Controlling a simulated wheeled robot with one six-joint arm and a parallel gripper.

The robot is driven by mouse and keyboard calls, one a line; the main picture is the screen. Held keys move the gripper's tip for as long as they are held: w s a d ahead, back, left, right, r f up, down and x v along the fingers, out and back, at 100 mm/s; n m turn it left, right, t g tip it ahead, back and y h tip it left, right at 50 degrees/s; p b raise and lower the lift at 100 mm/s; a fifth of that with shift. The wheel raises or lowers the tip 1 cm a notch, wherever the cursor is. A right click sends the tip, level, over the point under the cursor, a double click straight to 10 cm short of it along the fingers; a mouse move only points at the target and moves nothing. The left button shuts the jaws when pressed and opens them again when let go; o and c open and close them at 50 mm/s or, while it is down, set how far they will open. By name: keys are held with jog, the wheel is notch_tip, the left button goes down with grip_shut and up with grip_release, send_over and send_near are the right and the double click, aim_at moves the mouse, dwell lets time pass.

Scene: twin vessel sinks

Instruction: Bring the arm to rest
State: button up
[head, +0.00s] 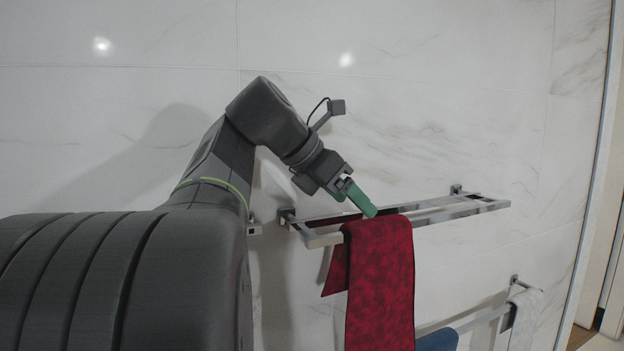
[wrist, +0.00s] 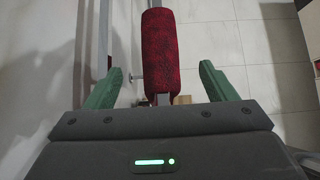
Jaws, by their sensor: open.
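My gripper (head: 361,203) has green fingers and is at the left end of a chrome wall rack, close to the top of a red towel (head: 380,280). The towel hangs over the rack's front bar. In the wrist view my gripper (wrist: 160,88) is open, with a finger on either side of the towel (wrist: 162,55) and a visible gap on each side. The fingers are not closed on the towel. My arm is bent, reaching from the left toward the rack.
The chrome rack (head: 460,211) is fixed to a white marble wall (head: 430,110). Lower right, a white towel (head: 524,318) hangs on another holder, and a blue cloth (head: 437,341) shows at the bottom edge. A door frame stands at the far right. Open space lies above the rack.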

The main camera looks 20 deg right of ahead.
aim_at(377, 219)
jog(key=v, duration=0.5)
jog(key=x, duration=1.4)
jog(key=shift+r, duration=0.7)
jog(key=shift+r+p, duration=0.4)
jog(key=shift+r, duration=0.2)
jog(key=shift+a, duration=0.1)
